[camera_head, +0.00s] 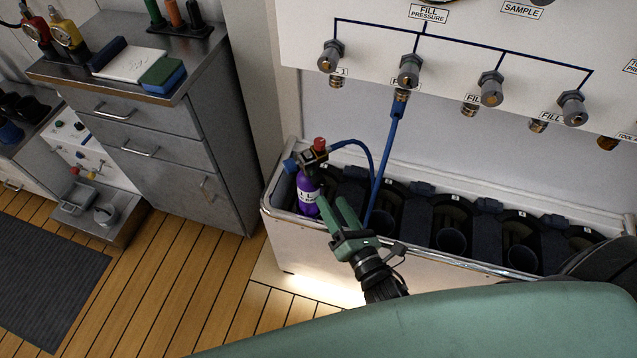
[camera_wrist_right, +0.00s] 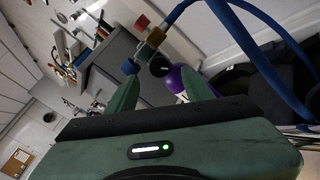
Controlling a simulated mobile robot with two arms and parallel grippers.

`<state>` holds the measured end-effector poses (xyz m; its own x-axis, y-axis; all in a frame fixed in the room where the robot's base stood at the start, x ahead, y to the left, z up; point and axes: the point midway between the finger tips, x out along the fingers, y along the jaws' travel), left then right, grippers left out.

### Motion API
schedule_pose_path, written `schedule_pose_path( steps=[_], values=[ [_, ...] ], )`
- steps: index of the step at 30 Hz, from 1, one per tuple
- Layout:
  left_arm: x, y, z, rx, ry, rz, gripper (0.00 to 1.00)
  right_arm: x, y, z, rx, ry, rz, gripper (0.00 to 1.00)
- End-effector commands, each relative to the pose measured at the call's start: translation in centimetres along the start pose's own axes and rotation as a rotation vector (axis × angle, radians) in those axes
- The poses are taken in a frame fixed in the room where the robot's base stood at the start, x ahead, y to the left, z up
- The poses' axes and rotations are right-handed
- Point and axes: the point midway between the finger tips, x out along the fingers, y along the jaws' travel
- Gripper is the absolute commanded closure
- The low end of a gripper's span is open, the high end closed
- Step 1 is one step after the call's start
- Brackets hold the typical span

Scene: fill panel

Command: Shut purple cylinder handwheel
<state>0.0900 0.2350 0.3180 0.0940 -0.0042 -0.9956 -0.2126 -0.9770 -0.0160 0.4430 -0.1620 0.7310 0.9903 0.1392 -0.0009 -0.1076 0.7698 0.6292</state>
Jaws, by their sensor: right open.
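The purple cylinder (camera_head: 307,192) stands upright at the left end of the trough; it also shows in the wrist view (camera_wrist_right: 174,80). Its valve head carries a red knob (camera_head: 320,144), a blue knob (camera_head: 290,165) and a dark round part (camera_wrist_right: 160,66). I cannot tell for certain which is the handwheel. My right gripper (camera_head: 334,205) is open and empty, its fingers pointing up toward the cylinder from its front right. In the wrist view the gripper's fingers (camera_wrist_right: 145,88) stand apart, with the valve head beyond them. My left gripper is out of view.
A blue hose (camera_head: 384,150) runs from the valve to a fitting on the fill panel (camera_head: 520,65), passing just right of the cylinder. The trough's metal rim (camera_head: 440,257) lies around empty dark holders. A grey drawer cabinet (camera_head: 165,140) stands left, with open floor before it.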

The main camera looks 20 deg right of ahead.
Motion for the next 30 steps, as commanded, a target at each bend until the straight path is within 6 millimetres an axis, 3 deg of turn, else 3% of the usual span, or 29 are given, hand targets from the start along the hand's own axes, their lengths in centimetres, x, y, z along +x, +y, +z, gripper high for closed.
schedule_pose_path(
  steps=[15,26,30],
  values=[
    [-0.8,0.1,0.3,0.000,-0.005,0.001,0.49,7.1,0.1,0.1,-0.002,-0.001,0.002,0.49],
    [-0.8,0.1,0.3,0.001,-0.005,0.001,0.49,7.6,0.1,0.1,-0.001,0.000,0.000,0.49],
    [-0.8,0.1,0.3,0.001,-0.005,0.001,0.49,7.6,0.1,0.1,-0.001,0.000,0.000,0.88]
  ],
)
